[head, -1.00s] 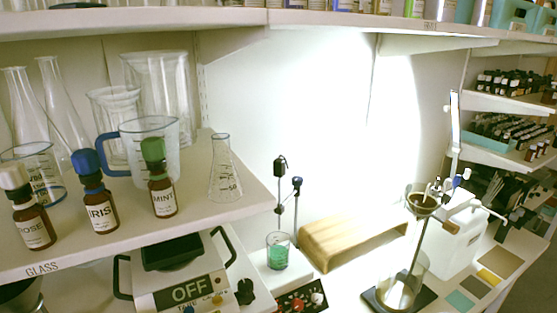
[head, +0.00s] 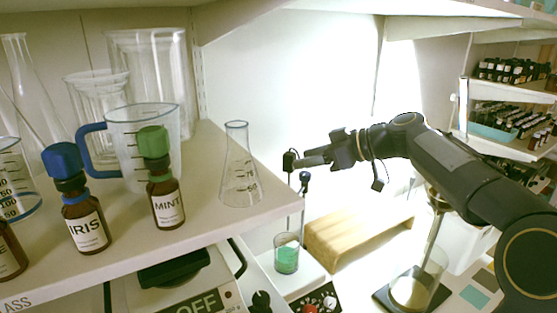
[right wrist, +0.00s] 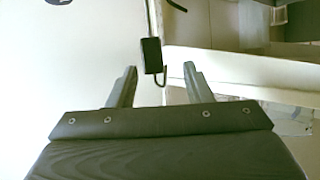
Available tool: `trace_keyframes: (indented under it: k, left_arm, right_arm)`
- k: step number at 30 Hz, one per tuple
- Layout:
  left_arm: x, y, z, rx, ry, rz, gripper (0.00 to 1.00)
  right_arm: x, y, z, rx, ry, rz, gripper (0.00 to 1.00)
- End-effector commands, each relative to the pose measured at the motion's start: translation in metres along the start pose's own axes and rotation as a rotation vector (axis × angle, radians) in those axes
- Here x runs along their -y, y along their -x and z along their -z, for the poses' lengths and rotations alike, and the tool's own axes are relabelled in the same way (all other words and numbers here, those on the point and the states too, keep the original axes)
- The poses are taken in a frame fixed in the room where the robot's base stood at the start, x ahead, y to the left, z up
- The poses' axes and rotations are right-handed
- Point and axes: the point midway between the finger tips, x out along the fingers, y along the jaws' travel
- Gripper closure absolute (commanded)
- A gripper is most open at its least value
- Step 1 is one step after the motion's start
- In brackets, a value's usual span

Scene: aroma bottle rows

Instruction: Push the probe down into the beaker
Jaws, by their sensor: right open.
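The beaker (head: 286,262) holds green liquid and stands on a white hotplate stirrer (head: 300,284) below the shelf end. The probe is a thin rod with a black head (head: 289,160), upright above the beaker; a second rod with a blue-grey top (head: 304,180) stands beside it. My right gripper (head: 305,158) reaches in from the right at the height of the black head, fingers pointing left. It is open and empty. In the right wrist view the black head (right wrist: 151,55) shows between and just beyond the fingertips; contact cannot be told. My left gripper is out of view.
The shelf (head: 150,245) at left carries a conical flask (head: 240,175) near its edge, labelled bottles and a blue-handled jug (head: 150,125). A glass vessel (head: 420,275) on a dark base stands right.

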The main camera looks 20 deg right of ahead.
Motion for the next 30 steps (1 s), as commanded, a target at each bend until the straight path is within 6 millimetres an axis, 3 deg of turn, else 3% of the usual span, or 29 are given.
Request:
trace_keyframes:
  k: [5,18,30]
  left_arm:
    - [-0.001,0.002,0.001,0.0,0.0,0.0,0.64]
    - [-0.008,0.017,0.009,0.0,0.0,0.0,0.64]
    - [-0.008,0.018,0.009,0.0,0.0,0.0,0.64]
  right_arm:
    - [-0.011,-0.006,0.006,-0.03,0.035,0.001,0.55]
    - [-0.01,-0.069,0.008,-0.028,0.034,0.001,0.55]
    - [-0.01,-0.077,0.007,-0.027,0.034,-0.002,0.57]
